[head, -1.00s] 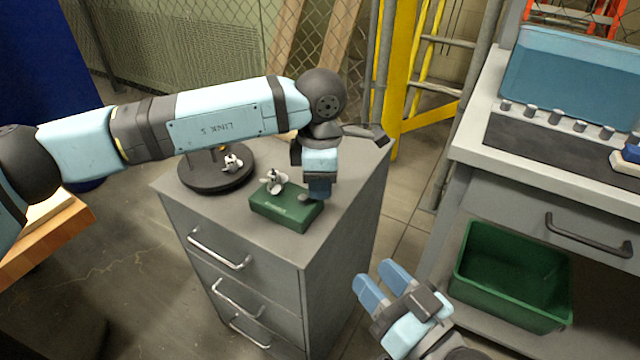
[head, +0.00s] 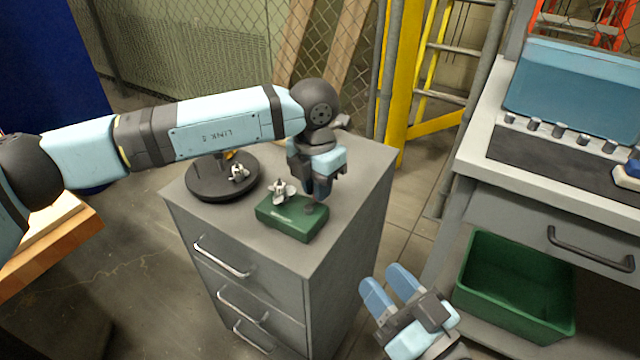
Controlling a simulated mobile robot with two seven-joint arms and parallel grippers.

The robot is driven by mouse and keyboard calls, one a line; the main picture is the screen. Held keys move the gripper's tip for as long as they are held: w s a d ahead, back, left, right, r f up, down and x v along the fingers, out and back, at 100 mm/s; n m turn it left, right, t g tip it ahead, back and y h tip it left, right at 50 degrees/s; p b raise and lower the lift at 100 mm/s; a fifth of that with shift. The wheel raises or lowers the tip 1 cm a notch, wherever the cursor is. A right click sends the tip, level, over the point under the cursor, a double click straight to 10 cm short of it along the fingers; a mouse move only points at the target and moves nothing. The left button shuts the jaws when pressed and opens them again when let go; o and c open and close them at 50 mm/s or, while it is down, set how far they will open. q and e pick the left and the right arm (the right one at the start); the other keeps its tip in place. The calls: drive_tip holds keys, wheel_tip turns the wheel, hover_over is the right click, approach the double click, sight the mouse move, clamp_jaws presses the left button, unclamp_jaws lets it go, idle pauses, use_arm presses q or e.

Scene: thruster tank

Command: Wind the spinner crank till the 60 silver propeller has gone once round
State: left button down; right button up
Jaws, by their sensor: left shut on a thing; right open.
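The spinner is a green box (head: 285,222) on top of the grey drawer cabinet. A silver propeller (head: 282,190) stands up from its left part. The crank knob (head: 310,208) shows small and grey at the box's right end. My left gripper (head: 316,197) points down over that end and is shut on the crank; its fingertips partly hide the crank. I cannot read any number on the propeller. My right gripper (head: 391,288) is open and empty, low in front of the cabinet's right side.
A black round stand (head: 222,186) with another small silver propeller (head: 239,173) sits behind the green box, partly under my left arm. The workbench (head: 476,160) at right holds a row of grey pegs (head: 558,131). A green bin (head: 515,285) stands below it.

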use_arm(q)
drive_tip(key=shift+w+a+n, duration=0.1)
drive_tip(key=shift+a+n, duration=0.05)
drive_tip(key=shift+n, duration=0.35)
use_arm(e)
drive_tip(key=shift+r, duration=0.25)
use_arm(q)
drive_tip(key=c, duration=1.1)
unclamp_jaws()
drive_tip(key=shift+r, duration=0.5)
wheel_tip(320, 180, up, 5)
drive_tip(key=shift+w+a+r+p, duration=0.1)
drive_tip(key=shift+a+p, duration=0.05)
drive_tip(key=shift+p, duration=0.85)
wheel_tip(320, 180, up, 8)
drive_tip(key=shift+a+f+p, duration=0.1)
drive_tip(key=shift+f+p, duration=0.05)
drive_tip(key=shift+p, duration=0.65)
use_arm(e)
drive_tip(key=shift+d+f+g+h, duration=0.5)
drive_tip(key=shift+d+f+h, duration=0.2)
drive_tip(key=shift+f+h, duration=0.15)
